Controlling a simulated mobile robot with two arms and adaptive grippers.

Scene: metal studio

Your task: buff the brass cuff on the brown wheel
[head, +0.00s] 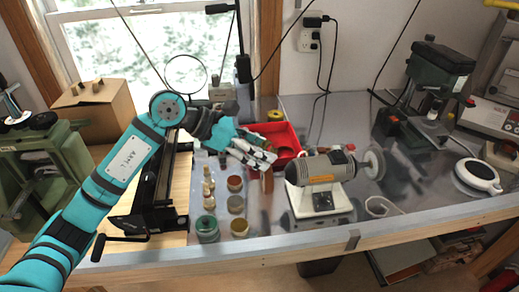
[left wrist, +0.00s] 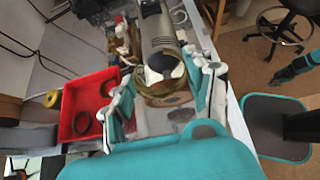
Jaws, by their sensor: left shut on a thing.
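The buffing motor (head: 322,168) stands on the bench, with a white wheel (head: 373,163) on its right end. The brown wheel (head: 267,180) shows as a narrow strip at its left end, partly covered by my left gripper (head: 262,155). In the left wrist view my left gripper (left wrist: 163,98) has its fingers on both sides of a brass-coloured round piece, which looks like the brass cuff (left wrist: 165,99). It is held in front of the motor's end. I cannot tell whether cuff and wheel touch.
A red tray (head: 294,135) with dark rings stands just behind the left gripper. Several small jars (head: 207,229) stand left of the motor near the front edge. A green drill press (head: 437,85) and a round white device (head: 478,175) are at the right.

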